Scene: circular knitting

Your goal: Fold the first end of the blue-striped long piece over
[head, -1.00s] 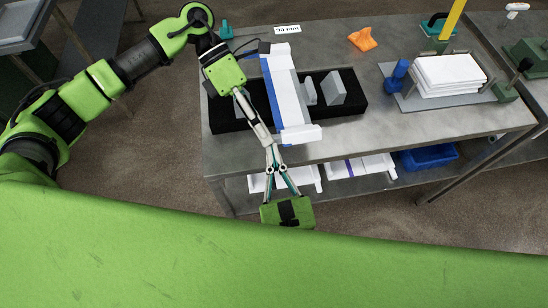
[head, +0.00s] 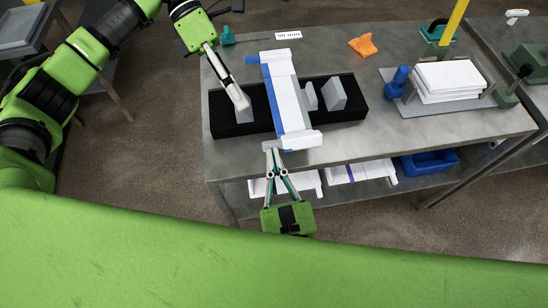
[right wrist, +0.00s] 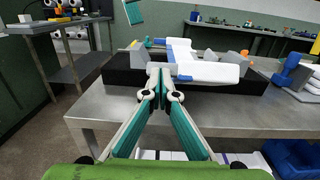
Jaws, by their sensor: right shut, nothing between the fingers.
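The blue-striped long piece (head: 287,95) is white with a blue stripe along its left side. It lies across the black block, its wider near end (head: 302,140) towards the table's front edge. It also shows in the right wrist view (right wrist: 205,72). My right gripper (head: 272,149) is shut and empty at the left of that near end; its fingertips (right wrist: 160,70) overlap a pale grey part there, and I cannot tell whether they touch. My left gripper (head: 243,105) is over the black block's left part, left of the piece. Whether its fingers are open is unclear.
The black block (head: 225,125) has upright grey plates (head: 335,92) right of the piece. An orange object (head: 363,45), a blue object (head: 397,79) and a stack of white sheets (head: 448,78) stand on the grey table (head: 390,130). A blue bin (head: 430,163) is below.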

